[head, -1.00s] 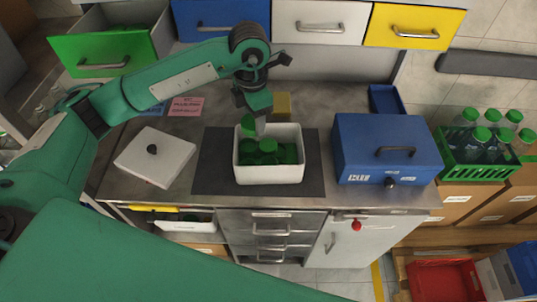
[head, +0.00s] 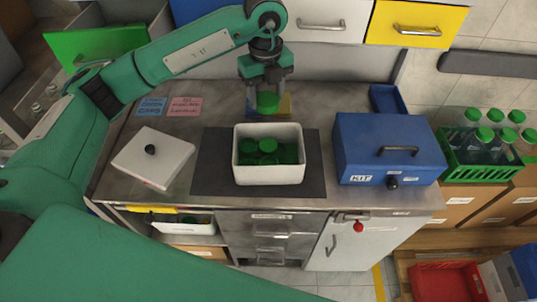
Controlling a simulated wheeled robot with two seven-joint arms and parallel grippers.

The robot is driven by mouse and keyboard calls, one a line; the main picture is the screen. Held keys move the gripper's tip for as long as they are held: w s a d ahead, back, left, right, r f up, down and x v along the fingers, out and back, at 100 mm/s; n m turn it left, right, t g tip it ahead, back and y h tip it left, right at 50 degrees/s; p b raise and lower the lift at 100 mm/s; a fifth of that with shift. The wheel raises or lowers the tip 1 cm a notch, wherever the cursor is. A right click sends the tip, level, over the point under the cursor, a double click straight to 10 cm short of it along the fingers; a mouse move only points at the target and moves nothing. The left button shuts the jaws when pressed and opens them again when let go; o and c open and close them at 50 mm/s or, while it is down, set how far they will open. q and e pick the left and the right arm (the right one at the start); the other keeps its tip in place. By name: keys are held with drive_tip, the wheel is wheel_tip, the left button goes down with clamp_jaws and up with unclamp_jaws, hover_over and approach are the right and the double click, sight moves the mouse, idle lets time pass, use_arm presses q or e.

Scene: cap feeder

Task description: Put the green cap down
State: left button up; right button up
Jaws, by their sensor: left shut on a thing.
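My left gripper (head: 267,100) is shut on a green cap (head: 268,102), held beyond the white bin in the head view. A yellow block-like thing (head: 285,105) shows partly behind the gripper; most of it is hidden. The white bin (head: 268,174) stands on a dark mat (head: 213,163) and holds several green caps (head: 262,147). Whether the held cap touches anything below it, I cannot tell. My right gripper is not in view.
A white lid (head: 152,170) with a black knob lies left of the mat. A blue kit box (head: 385,150) stands on the right, with a small blue tray (head: 386,100) behind it. Blue and pink notes (head: 185,106) lie at the back left. A green crate (head: 485,165) holds bottles.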

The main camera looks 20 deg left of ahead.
sight(268, 153)
use_arm(q)
drive_tip(key=shift+w+r+n, duration=0.15)
drive_tip(key=shift+n, duration=0.55)
drive_tip(key=shift+d, duration=0.1)
wheel_tip(268, 153, down, 20)
drive_tip(key=p, duration=0.6)
drive_tip(key=o, duration=0.9)
drive_tip(key=shift+o, duration=0.2)
